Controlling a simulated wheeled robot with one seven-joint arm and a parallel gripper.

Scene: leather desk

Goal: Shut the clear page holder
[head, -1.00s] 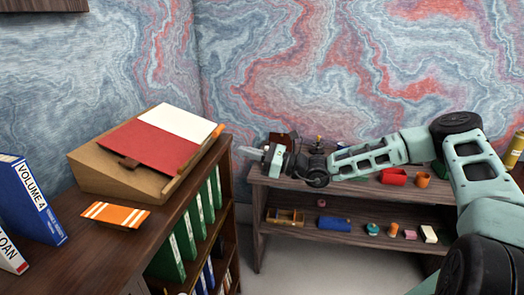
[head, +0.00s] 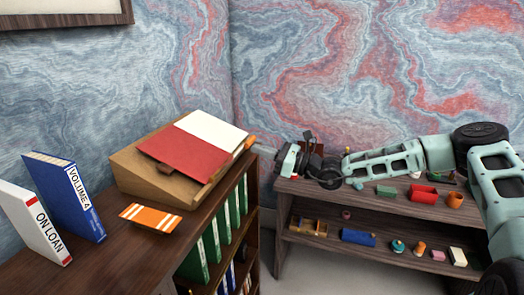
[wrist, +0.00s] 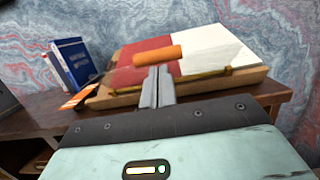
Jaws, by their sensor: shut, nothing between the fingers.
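The slanted leather-topped desk (head: 128,176) carries a red panel (head: 184,155) and a white sheet (head: 215,131). An orange cylindrical grip (head: 249,142) shows at its right edge, and it also shows in the wrist view (wrist: 157,57). A thin brass-coloured bar (wrist: 210,73) runs along the near edge of the slope in the wrist view. The page holder's clear sheet is hard to make out; I cannot tell its angle. My gripper (wrist: 157,72) is shut and empty, its fingertips appearing just below the orange grip. I cannot tell whether they touch it.
A blue volume (head: 62,195), a white "On Loan" book (head: 33,225) and an orange striped item (head: 150,217) stand or lie left of the slope. Green binders (head: 193,262) fill the shelf below. A low shelf unit (head: 320,190) with small objects is behind my arm.

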